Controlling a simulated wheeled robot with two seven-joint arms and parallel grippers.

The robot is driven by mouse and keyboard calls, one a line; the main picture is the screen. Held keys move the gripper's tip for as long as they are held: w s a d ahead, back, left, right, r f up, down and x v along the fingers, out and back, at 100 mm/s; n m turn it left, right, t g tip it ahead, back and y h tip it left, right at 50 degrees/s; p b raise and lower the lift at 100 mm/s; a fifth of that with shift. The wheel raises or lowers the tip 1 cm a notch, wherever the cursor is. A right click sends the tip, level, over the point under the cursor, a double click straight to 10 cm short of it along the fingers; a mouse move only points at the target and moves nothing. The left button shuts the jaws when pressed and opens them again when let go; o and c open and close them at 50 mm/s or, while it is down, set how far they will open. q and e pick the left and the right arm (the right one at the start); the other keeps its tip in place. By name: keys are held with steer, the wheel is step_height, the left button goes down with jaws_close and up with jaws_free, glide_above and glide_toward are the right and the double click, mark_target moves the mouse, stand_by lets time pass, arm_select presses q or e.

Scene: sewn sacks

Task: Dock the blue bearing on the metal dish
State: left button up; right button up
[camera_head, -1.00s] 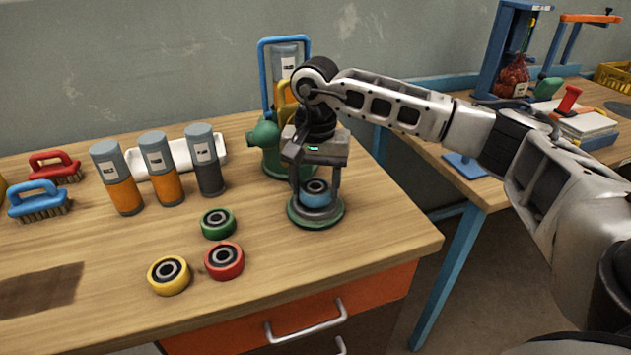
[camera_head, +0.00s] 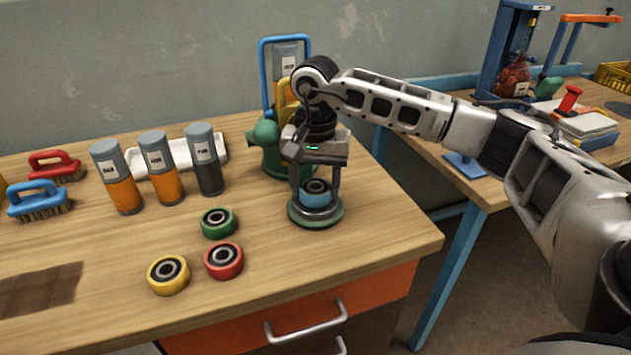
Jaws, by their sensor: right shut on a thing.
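The blue bearing (camera_head: 316,198) is at the right part of the wooden table, within the rim of the round metal dish (camera_head: 316,217). My right gripper (camera_head: 316,196) points straight down over the dish and is shut on the blue bearing, one finger on each side. The bearing looks level and low over the dish. Whether its underside touches the dish is hidden by the rim and fingers. My left gripper is not in view.
Green (camera_head: 218,222), red (camera_head: 224,260) and yellow (camera_head: 169,275) bearings lie left of the dish. Several cylinders (camera_head: 160,168) stand before a white tray (camera_head: 218,143). The table's right edge is near the dish.

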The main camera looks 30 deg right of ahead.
steer(key=shift+f+b, duration=0.35)
steer(key=shift+f, duration=0.2)
steer(key=o, duration=0.9)
steer(key=shift+o, duration=0.2)
